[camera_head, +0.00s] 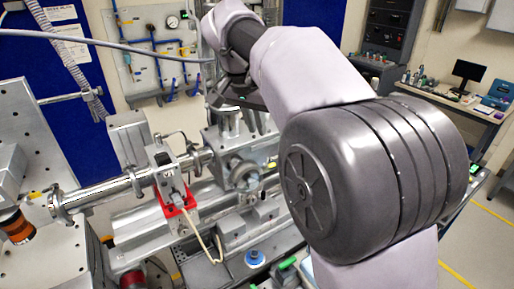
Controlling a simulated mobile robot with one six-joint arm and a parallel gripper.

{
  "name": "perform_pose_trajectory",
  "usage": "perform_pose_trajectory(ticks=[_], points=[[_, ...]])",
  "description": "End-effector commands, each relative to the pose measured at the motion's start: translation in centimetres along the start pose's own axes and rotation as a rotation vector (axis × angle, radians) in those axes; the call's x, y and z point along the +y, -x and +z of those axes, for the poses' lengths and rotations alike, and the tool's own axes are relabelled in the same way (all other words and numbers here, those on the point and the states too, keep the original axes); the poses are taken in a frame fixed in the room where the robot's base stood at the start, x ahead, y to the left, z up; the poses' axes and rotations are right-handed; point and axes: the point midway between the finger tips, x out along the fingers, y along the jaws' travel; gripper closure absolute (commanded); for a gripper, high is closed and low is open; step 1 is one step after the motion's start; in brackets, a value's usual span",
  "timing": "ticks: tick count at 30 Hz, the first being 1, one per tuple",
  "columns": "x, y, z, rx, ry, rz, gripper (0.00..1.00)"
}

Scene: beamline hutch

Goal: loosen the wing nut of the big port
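My arm reaches from the lower right over the beamline, and its end bends down at the top centre. My gripper (235,100) is a small dark shape over the metal chamber (212,140) in the middle of the beamline. Its fingers are too small and too dark to tell whether they are open or shut. A short upright metal cylinder (228,122) shows just under it; I cannot tell whether they touch. A round ring-like flange (243,172) faces the camera lower on the chamber. I cannot make out a wing nut, nor tell for sure which fitting is the big port.
A beam pipe (105,191) runs left from the chamber, past a red-based bracket (178,201). A perforated metal plate (50,130) stands at the left. A blue round item (254,258) lies in front. A desk with a monitor (468,72) stands at the back right, beyond open floor.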

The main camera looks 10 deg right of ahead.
Motion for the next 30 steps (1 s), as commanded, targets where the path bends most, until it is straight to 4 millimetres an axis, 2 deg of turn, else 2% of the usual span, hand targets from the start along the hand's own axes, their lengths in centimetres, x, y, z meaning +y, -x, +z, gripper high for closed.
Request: perform_pose_trajectory(ticks=[1, 6, 9, 13, 18, 26, 28, 30], points=[[0.1, -2.0, 0.3, -0.002, 0.000, 0.003, 0.87], [0.1, -7.3, 0.3, -0.002, 0.000, 0.001, 0.87], [0.1, -10.2, 0.3, -0.002, 0.000, 0.001, 0.87], [0.1, -12.9, 0.2, -0.002, -0.001, -0.001, 0.87], [0.1, -14.7, 0.1, -0.001, 0.000, -0.001, 0.87], [0.0, -14.8, 0.1, 0.000, 0.000, -0.002, 0.87], [0.0, -14.8, 0.1, 0.000, 0.000, -0.002, 0.97], [0.0, -14.8, 0.1, 0.000, 0.000, -0.002, 1.00]])
